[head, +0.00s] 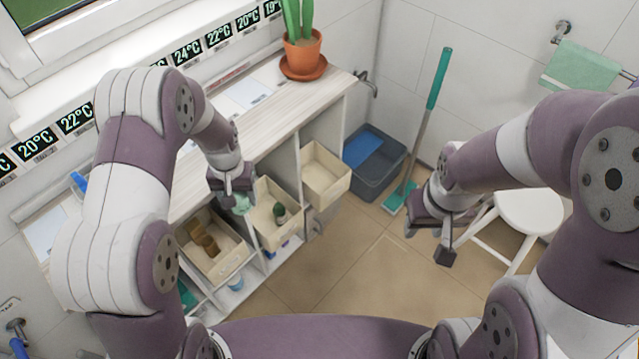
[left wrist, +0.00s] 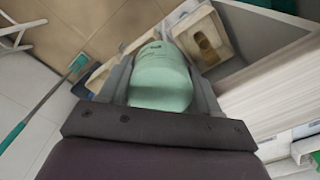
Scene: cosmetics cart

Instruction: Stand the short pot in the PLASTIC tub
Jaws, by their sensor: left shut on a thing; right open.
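My left gripper (head: 232,194) is shut on a mint-green short pot (head: 241,204), which fills the space between the fingers in the left wrist view (left wrist: 161,78). In the head view the pot appears at the left edge of the middle cream tub (head: 262,236), which holds a small dark green item (head: 279,211). A left cream tub (head: 218,271) holds brown items (head: 203,240). The right cream tub (head: 325,190) looks empty. I cannot read their labels, so I cannot tell which is PLASTIC. My right gripper (head: 431,236) is open and empty, away from the tubs.
The tubs jut from a white shelf unit under a pale wooden top (head: 265,85). A potted cactus (head: 302,50) stands on top. A grey bin (head: 375,175), a green mop (head: 427,120) and a white stool (head: 530,211) stand to the right. The middle floor is clear.

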